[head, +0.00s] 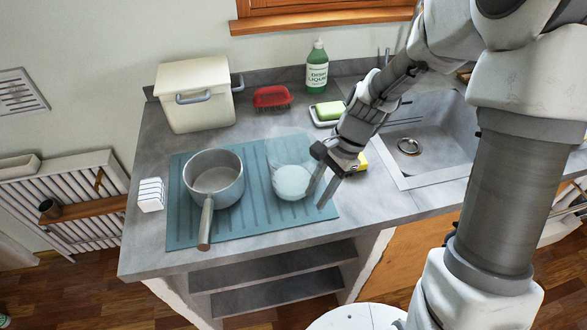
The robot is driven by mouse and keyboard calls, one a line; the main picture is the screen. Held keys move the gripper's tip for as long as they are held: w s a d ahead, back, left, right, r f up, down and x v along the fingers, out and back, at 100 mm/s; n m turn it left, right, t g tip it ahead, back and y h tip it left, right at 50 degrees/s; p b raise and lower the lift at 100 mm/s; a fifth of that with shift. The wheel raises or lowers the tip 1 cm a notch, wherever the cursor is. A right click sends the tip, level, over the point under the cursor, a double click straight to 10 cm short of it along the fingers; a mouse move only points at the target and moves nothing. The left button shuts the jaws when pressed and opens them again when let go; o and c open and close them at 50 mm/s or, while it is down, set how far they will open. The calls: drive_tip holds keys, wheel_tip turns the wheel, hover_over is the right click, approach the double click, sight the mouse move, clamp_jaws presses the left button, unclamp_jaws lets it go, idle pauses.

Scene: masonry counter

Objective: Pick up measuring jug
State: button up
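The measuring jug (289,178) looks like the clear, see-through vessel with a pale round bottom, standing on the blue-green ribbed mat (182,225) right of the saucepan. My gripper (316,200) points down at the jug's right side, close to it. Its two dark fingers are spread with a gap between them. The near finger's tip is over the mat. Whether a finger touches the jug, or whether a handle lies between the fingers, I cannot tell.
A grey saucepan (214,172) stands left of the jug, handle toward the front edge. A white rack (151,194), cream bin (195,95), red brush (272,96), green bottle (317,70) and sponge on a dish (329,111) surround the mat. A sink (430,135) lies right.

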clamp_jaws()
idle(1.2)
